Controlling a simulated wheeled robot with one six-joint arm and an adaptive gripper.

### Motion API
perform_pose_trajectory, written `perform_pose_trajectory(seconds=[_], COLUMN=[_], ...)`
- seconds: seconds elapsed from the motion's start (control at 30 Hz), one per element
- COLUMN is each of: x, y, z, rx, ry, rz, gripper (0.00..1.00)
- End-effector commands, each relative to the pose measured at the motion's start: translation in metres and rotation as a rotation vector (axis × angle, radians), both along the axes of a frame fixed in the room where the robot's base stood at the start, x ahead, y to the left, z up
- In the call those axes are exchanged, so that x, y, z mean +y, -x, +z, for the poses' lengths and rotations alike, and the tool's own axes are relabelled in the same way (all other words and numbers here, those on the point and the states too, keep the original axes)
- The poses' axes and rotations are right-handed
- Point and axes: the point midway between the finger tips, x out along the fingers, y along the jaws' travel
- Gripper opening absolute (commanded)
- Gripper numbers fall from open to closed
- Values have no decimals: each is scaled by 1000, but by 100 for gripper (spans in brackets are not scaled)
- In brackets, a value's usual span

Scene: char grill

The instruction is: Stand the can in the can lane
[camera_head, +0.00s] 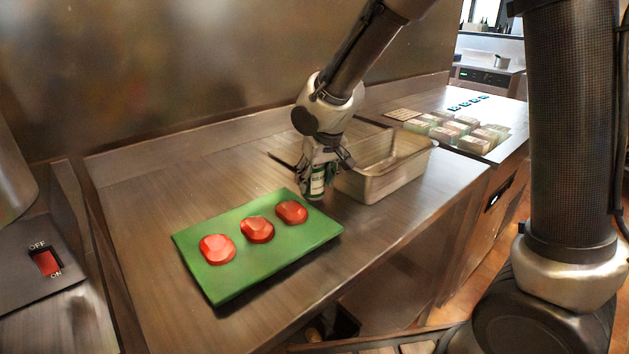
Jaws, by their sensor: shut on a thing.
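My gripper (322,166) points down over the metal counter and is shut on a small can (317,183). The can is upright, with a pale label and green on it, and the gripper's fingers cover its upper part. It is just behind the green board's far right corner and left of the metal pan. I cannot tell whether the can's base touches the counter. A dark flat strip (283,157) lies on the counter behind the gripper, partly hidden by it. I cannot tell for certain which part is the can lane.
A green board (262,272) holds three red pieces (257,229) at the front. An empty metal pan (385,184) stands right of the can. Several wrapped packs (467,128) and small teal items (468,103) lie farther right. The counter's left part is clear.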

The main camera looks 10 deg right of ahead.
Motion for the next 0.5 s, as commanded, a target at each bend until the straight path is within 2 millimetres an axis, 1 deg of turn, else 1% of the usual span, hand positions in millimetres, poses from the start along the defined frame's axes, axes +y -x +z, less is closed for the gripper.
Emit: perform_pose_trajectory(seconds=[0.03,0.1,0.47,0.5], x=[0,0,0,0], y=[0,0,0,0], z=[-6,-11,-14,-14], rx=[1,0,-1,-1], ry=[1,-1,-1,-1], rz=[1,0,1,1], gripper=[21,21,21,59])
